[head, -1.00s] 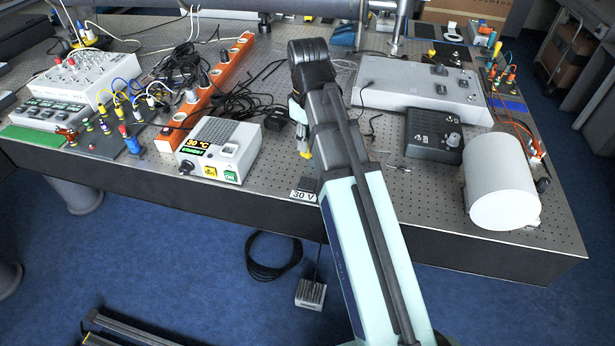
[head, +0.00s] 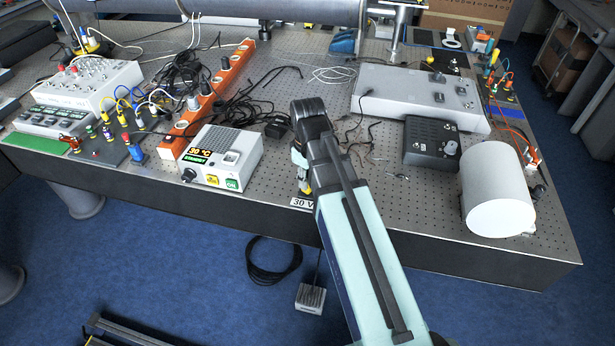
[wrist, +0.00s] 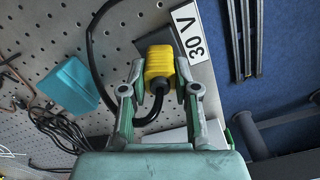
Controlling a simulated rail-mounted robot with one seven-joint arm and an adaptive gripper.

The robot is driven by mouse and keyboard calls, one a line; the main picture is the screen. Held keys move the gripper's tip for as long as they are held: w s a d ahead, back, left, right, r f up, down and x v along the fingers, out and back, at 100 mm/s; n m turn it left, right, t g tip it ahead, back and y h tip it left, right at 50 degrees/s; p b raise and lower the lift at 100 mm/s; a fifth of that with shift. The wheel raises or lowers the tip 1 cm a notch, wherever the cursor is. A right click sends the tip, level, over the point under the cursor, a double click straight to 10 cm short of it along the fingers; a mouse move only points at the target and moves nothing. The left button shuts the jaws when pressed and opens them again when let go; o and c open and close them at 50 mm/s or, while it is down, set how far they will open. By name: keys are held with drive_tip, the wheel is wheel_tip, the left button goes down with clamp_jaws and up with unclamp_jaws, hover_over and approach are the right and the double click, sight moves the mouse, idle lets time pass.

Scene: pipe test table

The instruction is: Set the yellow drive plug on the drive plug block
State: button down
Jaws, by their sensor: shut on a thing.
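The yellow drive plug (wrist: 160,64) is between the two fingers of my gripper (wrist: 158,78), which is shut on it. A black cable curves away from the plug. In the head view the plug (head: 304,187) shows as a small yellow patch under my gripper (head: 301,176), close to the table's front edge. A dark square block (wrist: 148,43), which I take for the drive plug block, lies beside the white 30 V label (wrist: 188,33). The plug overlaps the block in the wrist view. I cannot tell whether they touch.
The perforated table (head: 270,180) ends just in front of the label. A white heater box (head: 220,158) stands to the left. A black box (head: 431,141) and a white cylinder (head: 497,203) stand to the right. In the wrist view a blue object (wrist: 76,84) and dark cables (wrist: 55,128) lie left.

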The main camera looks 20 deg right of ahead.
drive_tip(key=shift+f, duration=0.3)
drive_tip(key=c, duration=0.9)
unclamp_jaws()
drive_tip(key=shift+o, duration=0.2)
wheel_tip(320, 180, up, 12)
drive_tip(key=b, duration=0.2)
drive_tip(key=shift+r, duration=0.2)
